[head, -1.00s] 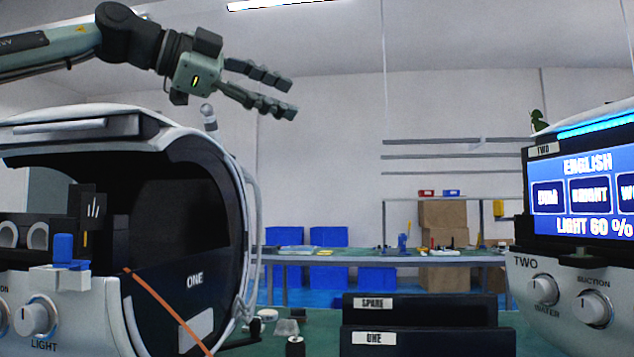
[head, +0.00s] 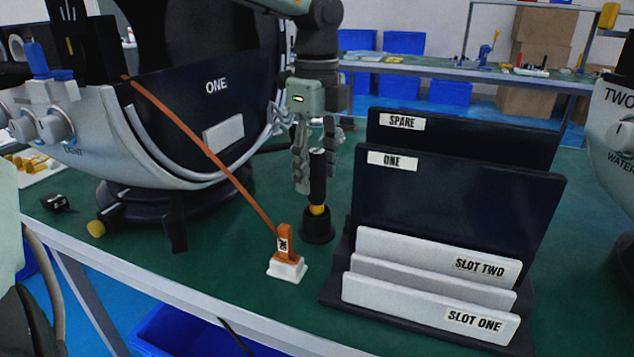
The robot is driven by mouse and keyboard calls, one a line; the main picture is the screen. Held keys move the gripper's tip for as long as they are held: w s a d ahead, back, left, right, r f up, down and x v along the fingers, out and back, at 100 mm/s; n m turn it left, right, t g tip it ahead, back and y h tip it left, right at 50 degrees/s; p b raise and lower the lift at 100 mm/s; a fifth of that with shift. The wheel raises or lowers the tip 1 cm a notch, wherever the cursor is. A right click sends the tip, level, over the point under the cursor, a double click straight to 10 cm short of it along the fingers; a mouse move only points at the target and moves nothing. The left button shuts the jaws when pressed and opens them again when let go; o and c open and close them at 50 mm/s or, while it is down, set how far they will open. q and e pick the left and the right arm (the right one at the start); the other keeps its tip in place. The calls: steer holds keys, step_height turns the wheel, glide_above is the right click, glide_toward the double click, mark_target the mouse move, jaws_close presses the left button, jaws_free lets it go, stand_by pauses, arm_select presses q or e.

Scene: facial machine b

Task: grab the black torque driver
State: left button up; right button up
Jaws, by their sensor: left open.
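The black torque driver (head: 318,180) stands upright in a dark round holder (head: 318,228) on the green table, with a yellow band low on it. My left gripper (head: 316,178) points down over it from behind. Its fingers are open, one on the left of the driver's handle and one behind or to its right. I cannot tell whether the fingers touch the handle. My right gripper is not in view.
Machine ONE (head: 216,86) is at left, with an orange strap (head: 205,148) running down to a small white-based block (head: 287,268) in front of the driver. A slotted rack (head: 430,285) holding dark panels stands close on the right. The table's front edge is near.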

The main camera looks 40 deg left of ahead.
mark_target(317, 193)
arm_select(q)
steer(key=shift+f, duration=1.4)
steer(key=shift+w, duration=0.1)
jaws_close()
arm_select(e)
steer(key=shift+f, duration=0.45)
